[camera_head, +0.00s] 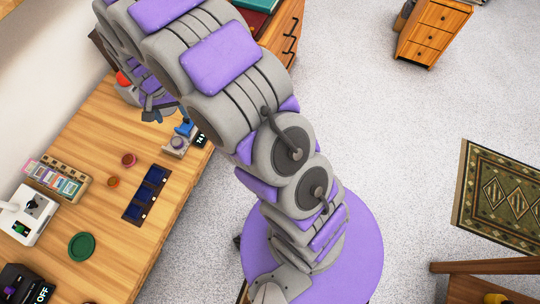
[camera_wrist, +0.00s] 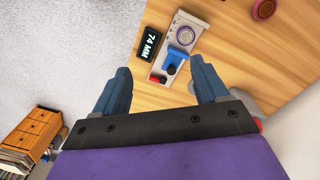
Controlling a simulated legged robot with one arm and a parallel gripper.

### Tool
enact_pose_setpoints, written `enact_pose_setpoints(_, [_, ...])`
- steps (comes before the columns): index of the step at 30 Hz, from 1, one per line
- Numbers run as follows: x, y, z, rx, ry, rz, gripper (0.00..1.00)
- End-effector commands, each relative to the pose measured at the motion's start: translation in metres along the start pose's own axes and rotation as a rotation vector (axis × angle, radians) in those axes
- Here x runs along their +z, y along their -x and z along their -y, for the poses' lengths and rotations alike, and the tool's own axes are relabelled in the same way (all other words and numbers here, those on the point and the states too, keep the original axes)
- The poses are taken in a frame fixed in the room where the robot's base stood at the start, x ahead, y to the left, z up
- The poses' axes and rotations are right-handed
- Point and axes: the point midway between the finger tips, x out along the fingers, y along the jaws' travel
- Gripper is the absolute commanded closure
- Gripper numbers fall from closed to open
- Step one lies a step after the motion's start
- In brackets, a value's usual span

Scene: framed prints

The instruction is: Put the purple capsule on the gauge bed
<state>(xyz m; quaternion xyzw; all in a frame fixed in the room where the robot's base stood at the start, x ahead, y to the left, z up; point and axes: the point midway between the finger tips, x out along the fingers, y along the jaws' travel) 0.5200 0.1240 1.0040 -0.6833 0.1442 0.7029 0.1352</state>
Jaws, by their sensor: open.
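The gauge (camera_head: 178,146) is a small grey device with a blue part, near the table's back right corner. In the wrist view the gauge (camera_wrist: 196,30) shows its blue clamp (camera_wrist: 177,58), a dark bed end and a readout (camera_wrist: 149,45) of 74 MM. A round purple-ringed mark or piece (camera_wrist: 185,33) is on its grey top; I cannot tell if it is the capsule. A small purple piece (camera_head: 10,291) is on a black device at the front left. My gripper (camera_wrist: 160,86) is open and empty, over the table near the gauge. It also shows in the head view (camera_head: 150,108).
The wooden table (camera_head: 120,215) holds a dark blue compartment tray (camera_head: 147,193), a green disc (camera_head: 82,246), a rack of coloured cards (camera_head: 57,180), a white machine (camera_head: 27,216), small red and orange round items, and a black device (camera_head: 22,284) reading OFF.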

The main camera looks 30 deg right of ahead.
Motion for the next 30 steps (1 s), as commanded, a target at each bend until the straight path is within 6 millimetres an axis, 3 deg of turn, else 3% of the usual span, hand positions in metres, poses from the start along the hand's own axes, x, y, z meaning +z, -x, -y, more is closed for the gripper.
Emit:
enact_pose_setpoints(1, [0.006,0.019,-0.013,-0.003,0.013,-0.003,0.27])
enact_pose_setpoints(6, [0.038,0.063,-0.056,0.009,0.079,0.017,0.27])
enact_pose_setpoints(15, [0.110,0.120,-0.132,0.021,0.190,0.052,0.27])
enact_pose_setpoints(24, [0.196,0.149,-0.200,0.025,0.300,0.088,0.27])
enact_pose_setpoints(30, [0.249,0.153,-0.234,0.024,0.361,0.115,0.27])
